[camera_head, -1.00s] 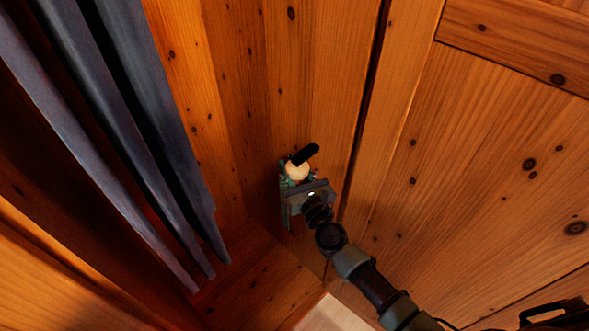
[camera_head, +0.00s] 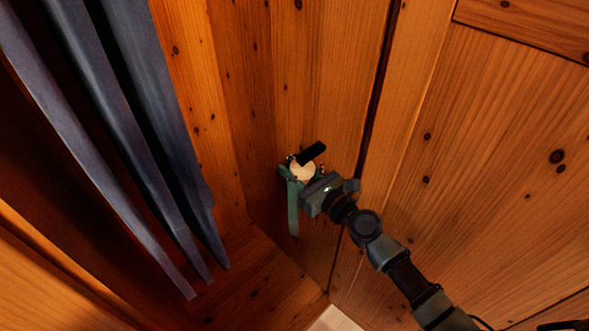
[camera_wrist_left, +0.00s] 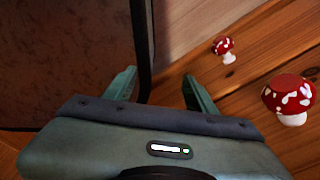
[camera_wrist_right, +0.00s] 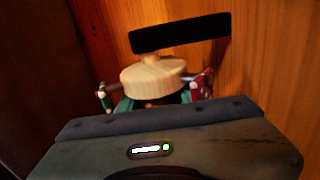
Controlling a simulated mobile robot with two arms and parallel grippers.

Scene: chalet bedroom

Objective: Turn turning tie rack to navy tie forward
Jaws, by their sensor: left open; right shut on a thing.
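The tie rack (camera_head: 304,170) is a small pale wooden disc with a flat black bar (camera_head: 312,153) above it, near the cabinet's inner wall. In the right wrist view, the disc (camera_wrist_right: 153,77) has small pegs with dark red and green pieces at its sides. My right gripper (camera_head: 300,177) is shut on the disc, with a green finger on each side of it. A green strip (camera_head: 293,215) hangs below; I cannot tell if it is a tie. No navy tie can be made out on the rack. My left gripper (camera_wrist_left: 160,88) is open and empty, away from the rack.
Long blue-grey hanging cloths (camera_head: 130,130) fill the left side of the head view. A knotty wooden panel (camera_head: 490,150) stands at right. In the left wrist view, two red-and-white mushroom ornaments (camera_wrist_left: 290,98) are on wood, beside a dark brown panel (camera_wrist_left: 65,60).

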